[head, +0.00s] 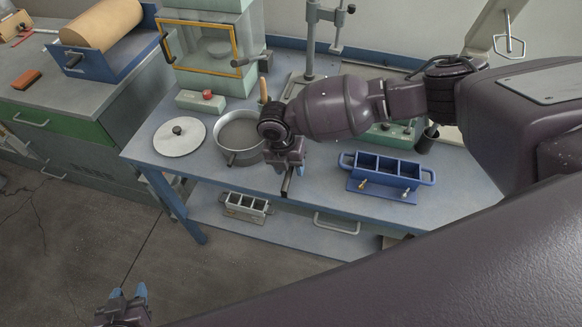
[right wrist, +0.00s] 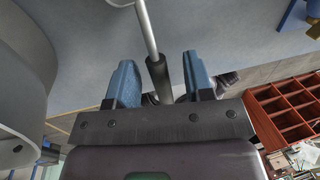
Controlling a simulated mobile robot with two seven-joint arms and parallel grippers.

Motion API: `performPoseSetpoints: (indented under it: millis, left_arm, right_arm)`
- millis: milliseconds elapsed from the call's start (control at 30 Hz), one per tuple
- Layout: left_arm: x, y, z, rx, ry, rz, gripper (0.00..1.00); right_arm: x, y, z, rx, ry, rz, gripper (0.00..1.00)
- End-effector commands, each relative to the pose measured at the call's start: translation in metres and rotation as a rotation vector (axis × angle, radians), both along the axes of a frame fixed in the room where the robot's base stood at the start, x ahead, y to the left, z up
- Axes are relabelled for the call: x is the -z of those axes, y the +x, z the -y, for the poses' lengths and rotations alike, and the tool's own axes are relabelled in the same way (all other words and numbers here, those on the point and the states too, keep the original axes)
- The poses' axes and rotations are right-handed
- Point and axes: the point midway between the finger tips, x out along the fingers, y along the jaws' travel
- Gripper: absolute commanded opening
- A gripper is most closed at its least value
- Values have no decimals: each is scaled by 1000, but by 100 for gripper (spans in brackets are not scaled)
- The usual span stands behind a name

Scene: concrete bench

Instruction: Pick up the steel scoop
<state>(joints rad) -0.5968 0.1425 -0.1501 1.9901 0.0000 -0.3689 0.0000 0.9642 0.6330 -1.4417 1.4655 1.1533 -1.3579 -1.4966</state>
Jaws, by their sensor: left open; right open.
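The steel scoop shows in the right wrist view as a thin steel shaft (right wrist: 146,27) with a dark handle (right wrist: 160,75); its head is mostly cut off at the top edge. In the head view the dark handle end (head: 287,183) sticks out at the bench's front edge, the rest hidden by my right gripper. My right gripper (head: 287,165) is open above it. In the right wrist view the handle lies between the two blue fingers (right wrist: 160,68), with a gap on each side. My left gripper (head: 128,293) is open and empty, low over the floor, away from the bench.
A grey metal pan (head: 228,155) stands just left of my right gripper. Its round lid (head: 180,137) lies further left. A blue three-compartment mould (head: 385,168) is to the right. A grey mould (head: 247,205) sits on the lower shelf. A glass-fronted balance (head: 208,55) stands behind.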

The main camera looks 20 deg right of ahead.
Motion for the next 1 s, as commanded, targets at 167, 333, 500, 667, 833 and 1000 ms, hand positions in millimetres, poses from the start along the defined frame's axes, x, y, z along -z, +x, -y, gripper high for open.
performPoseSetpoints:
  millis: [167,333,500,667,833,1000]
  left_arm:
    - [1,0,0,0,0,0,42]
    - [1,0,0,0,0,-1,42]
    - [2,-2,0,-2,0,-4,42]
    - [3,-5,-1,-3,1,-9,42]
    - [3,-5,-1,-3,1,-9,42]
    - [2,-5,-1,-3,1,-9,42]
  right_arm:
    - [10,-1,1,1,1,1,47]
    - [10,-1,1,0,1,1,47]
    - [10,-1,1,0,1,1,26]
    - [10,-1,1,0,1,1,1]
    - [10,-1,1,0,1,1,0]
    - [7,0,1,0,0,1,0]
